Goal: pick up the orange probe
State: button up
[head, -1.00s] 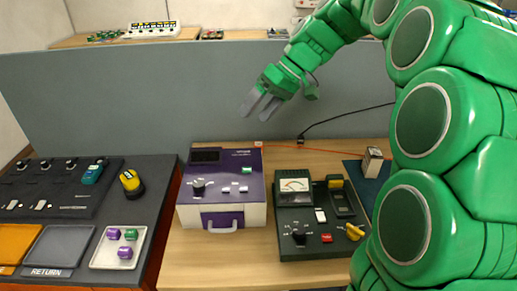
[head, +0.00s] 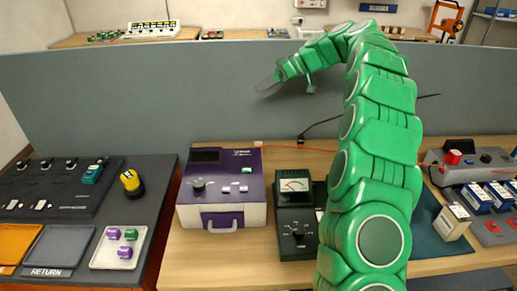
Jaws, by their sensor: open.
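I cannot make out an orange probe for certain; my arm covers the right part of the dark green meter (head: 295,212), where an orange-yellow piece showed earlier. A thin orange lead (head: 300,148) runs along the bench from behind the purple box (head: 222,190) to behind my arm. My gripper (head: 260,85) is open and empty, raised in front of the grey partition, above and behind the purple box. It is well away from the meter.
A yellow-and-black device (head: 131,182) and a white tray (head: 95,258) with purple and green knobs are on the left dark bench. A white box (head: 452,222) and blue-and-white batteries (head: 478,200) are at right. Free wood shows (head: 185,270) beside the purple box.

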aim_at(260, 144)
jog(key=shift+w+d+f+n+t, duration=0.35)
jog(key=shift+w+d+f+n, duration=0.45)
jog(key=shift+w+d+f, duration=1.05)
jog(key=shift+w+d+f+n+t, duration=0.35)
jog(key=shift+w+d+f+n, duration=0.65)
jog(key=shift+w, duration=1.6)
jog(key=shift+y, duration=0.4)
jog(key=f, duration=2.2)
jog(key=shift+a, duration=0.4)
jog(key=shift+x, duration=1.25)
jog(key=shift+r+x, duration=0.1)
jog(key=shift+x, duration=1.25)
jog(key=shift+r+x, duration=0.15)
jog(key=shift+x, duration=1.2)
jog(key=c, duration=1.1)
jog(key=shift+a+r, duration=0.1)
